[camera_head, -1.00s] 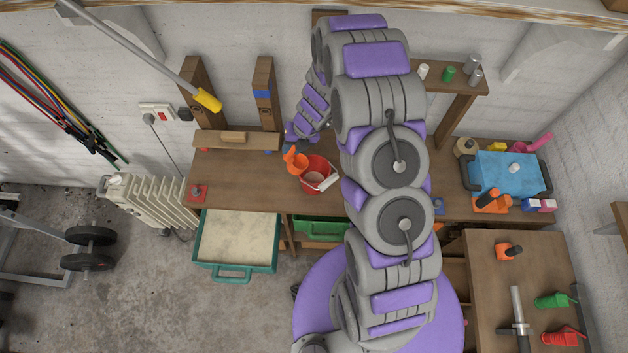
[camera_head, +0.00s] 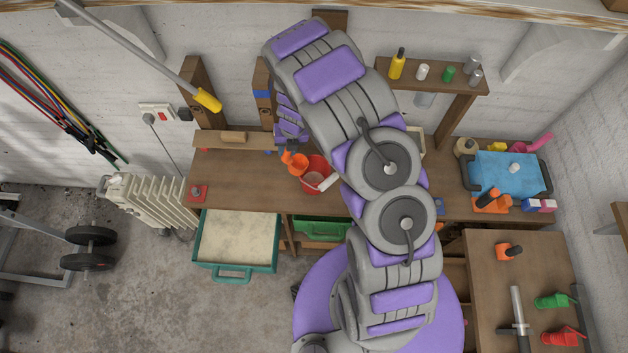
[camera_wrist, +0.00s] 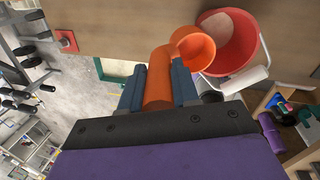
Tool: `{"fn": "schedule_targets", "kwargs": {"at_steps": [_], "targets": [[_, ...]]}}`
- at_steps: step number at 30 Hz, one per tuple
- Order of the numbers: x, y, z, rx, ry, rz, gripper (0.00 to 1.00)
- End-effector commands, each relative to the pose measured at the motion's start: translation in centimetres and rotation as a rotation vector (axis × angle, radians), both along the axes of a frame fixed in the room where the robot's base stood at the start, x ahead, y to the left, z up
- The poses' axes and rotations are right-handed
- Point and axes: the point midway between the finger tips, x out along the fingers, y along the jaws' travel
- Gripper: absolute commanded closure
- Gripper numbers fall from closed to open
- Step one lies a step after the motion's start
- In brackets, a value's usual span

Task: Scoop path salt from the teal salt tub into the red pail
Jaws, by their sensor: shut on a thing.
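My gripper (camera_wrist: 159,88) is shut on the handle of an orange scoop (camera_wrist: 158,70). In the head view the scoop (camera_head: 298,163) is beside the upper left rim of the red pail (camera_head: 307,182). In the wrist view the scoop's cup overlaps the left edge of the pail (camera_wrist: 250,55); I cannot tell whether they touch. No salt is clearly visible in the scoop. The pail stands on the bench with a pale layer inside and a white grip at its side. The teal salt tub (camera_head: 235,268), filled with pale salt, is in front of the bench, lower left.
The wooden bench (camera_head: 240,180) has clear room left of the pail. A blue cooler (camera_head: 508,172) is at the right. A white radiator (camera_head: 150,200) stands left of the tub.

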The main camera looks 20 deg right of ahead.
Motion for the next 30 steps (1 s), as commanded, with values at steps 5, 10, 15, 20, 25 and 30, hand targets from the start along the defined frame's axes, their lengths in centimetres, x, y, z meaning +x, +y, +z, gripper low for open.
{"fn": "schedule_targets", "kwargs": {"at_steps": [5,10,15,20,25,30], "targets": [[0.1,0.0,1.3,0.001,-0.002,0.002,1.0],[0.0,0.0,2.4,-0.001,-0.001,0.001,1.0],[0.1,-0.1,3.6,-0.001,-0.003,-0.001,1.0],[0.1,0.0,4.7,0.0,-0.002,0.001,1.0],[0.0,0.0,4.8,0.0,0.0,0.0,1.0],[0.0,0.0,4.7,0.0,0.0,0.0,1.0]]}}
